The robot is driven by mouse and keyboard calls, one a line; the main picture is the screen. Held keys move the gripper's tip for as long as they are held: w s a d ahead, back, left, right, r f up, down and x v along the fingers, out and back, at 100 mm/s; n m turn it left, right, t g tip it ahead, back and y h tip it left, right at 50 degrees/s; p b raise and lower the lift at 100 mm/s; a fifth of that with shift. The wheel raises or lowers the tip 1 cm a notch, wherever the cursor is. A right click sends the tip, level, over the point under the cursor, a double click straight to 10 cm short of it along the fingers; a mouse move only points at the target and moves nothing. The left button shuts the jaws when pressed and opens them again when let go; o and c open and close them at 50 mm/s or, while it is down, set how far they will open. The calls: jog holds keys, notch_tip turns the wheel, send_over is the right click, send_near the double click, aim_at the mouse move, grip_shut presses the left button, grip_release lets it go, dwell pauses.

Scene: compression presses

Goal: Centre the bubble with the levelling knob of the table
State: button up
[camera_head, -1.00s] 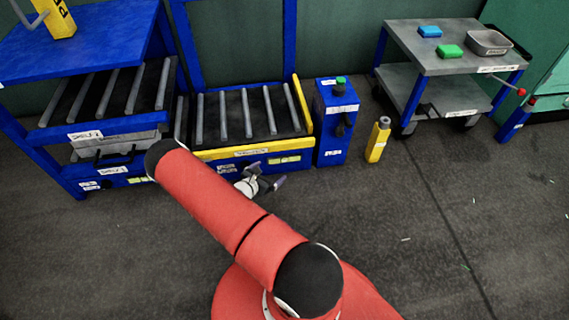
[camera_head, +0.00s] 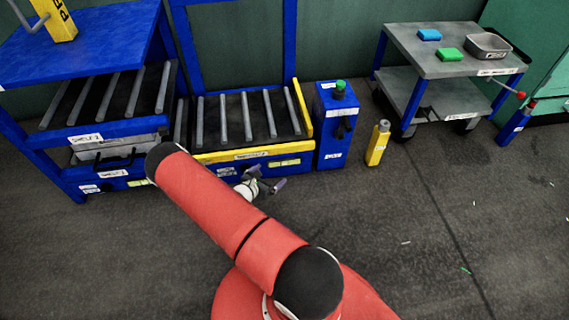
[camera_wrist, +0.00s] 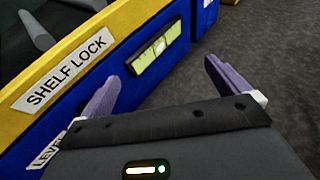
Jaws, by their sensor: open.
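The roller table (camera_head: 196,157) has a yellow front edge over a blue front face. A yellow-green bubble vial (camera_wrist: 155,50) is set in that face, and it also shows in the head view (camera_head: 284,163). I cannot make out where its bubble sits. A label starting "LEVEL" (camera_wrist: 48,146) is partly hidden by my gripper at the lower left of the wrist view. I cannot make out the levelling knob. My gripper (camera_wrist: 161,71) is open and empty, its purple fingers in front of the blue face. It also shows low before the table in the head view (camera_head: 266,183).
A blue pedestal (camera_head: 331,148) with a green button and a dark knob stands right of the table. A yellow bottle-like object (camera_head: 377,146) stands beside it. A grey cart (camera_head: 418,55) is at the back right. A blue shelf unit (camera_head: 85,45) is at left. Floor at right is mostly clear.

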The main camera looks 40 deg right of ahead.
jog(key=p+v, duration=0.2)
jog(key=v, duration=0.6)
jog(key=shift+a, duration=0.2)
jog(key=shift+r, duration=0.1)
jog(key=s+a+r+m+g+y, duration=0.1)
jog(key=a+r+m+g+y, duration=0.15)
jog(key=r+m, duration=0.85)
jog(key=s+a+r+m+g+y, duration=0.1)
jog(key=a+r+m+g+y, duration=0.15)
jog(key=r, duration=1.55)
jog(key=s+a+r+m+t+y, duration=0.3)
jog(key=s+a+r, duration=0.3)
jog(key=s+r, duration=0.3)
jog(key=s+a+r+m+t+y, duration=0.4)
jog(key=s+a+r+y, duration=0.1)
jog(key=s+r, duration=0.4)
notch_tip(320, 180, up, 3)
jog(key=shift+a+f, duration=0.15)
jog(key=shift+a, duration=0.65)
jog(key=shift+s, duration=0.1)
